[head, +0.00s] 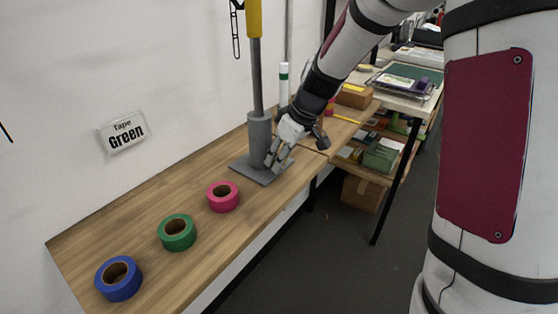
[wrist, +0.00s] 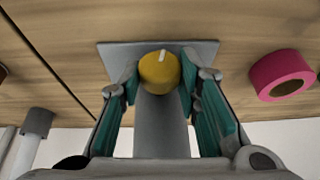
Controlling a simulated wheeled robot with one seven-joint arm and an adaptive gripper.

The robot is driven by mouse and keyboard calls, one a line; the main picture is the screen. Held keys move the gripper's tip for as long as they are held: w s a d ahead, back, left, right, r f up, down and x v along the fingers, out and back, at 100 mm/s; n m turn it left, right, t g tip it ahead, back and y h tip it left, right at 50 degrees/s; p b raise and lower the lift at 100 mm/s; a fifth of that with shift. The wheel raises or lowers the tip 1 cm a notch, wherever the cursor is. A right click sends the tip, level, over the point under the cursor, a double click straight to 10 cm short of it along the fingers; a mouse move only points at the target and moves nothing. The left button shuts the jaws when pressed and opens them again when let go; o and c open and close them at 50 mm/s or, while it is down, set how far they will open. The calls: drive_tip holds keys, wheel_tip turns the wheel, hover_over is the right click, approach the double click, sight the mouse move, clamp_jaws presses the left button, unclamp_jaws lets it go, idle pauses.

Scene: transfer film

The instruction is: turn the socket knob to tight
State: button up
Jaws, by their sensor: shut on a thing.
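The yellow round knob (wrist: 158,72) sits on the side of the grey socket, with a white line on its face pointing up and slightly right in the wrist view. The grey socket (head: 259,140) is an upright cylinder on a square base plate (head: 243,170), which also shows in the wrist view (wrist: 120,58). A dark pole (head: 257,80) with a yellow upper part stands upright in it. My gripper (head: 272,160) is at the socket's right side. In the wrist view its fingers (wrist: 160,82) are on both sides of the knob, shut on it. The knob is hidden in the head view. No tight mark is legible.
Pink (head: 223,196), green (head: 177,232) and blue (head: 119,278) tape rolls lie on the wooden table (head: 140,225) left of the socket. Shelves with boxes (head: 382,155) are at right.

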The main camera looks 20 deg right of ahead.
drive_tip(key=shift+w+d+f+m+g+y, duration=0.15)
drive_tip(key=shift+g+y, duration=0.2)
drive_tip(key=shift+y, duration=0.2)
drive_tip(key=shift+d+r+m+g+y, duration=0.15)
drive_tip(key=shift+g+y, duration=0.2)
drive_tip(key=shift+y, duration=0.2)
drive_tip(key=shift+w+d+f+m+g+y, duration=0.1)
drive_tip(key=shift+m+g+y, duration=0.1)
drive_tip(key=shift+g+y, duration=0.6)
drive_tip(key=shift+f+m+g+y, duration=0.15)
drive_tip(key=shift+g+y, duration=0.25)
drive_tip(key=shift+y, duration=0.7)
drive_tip(key=o, duration=1.1)
drive_tip(key=shift+o, duration=0.2)
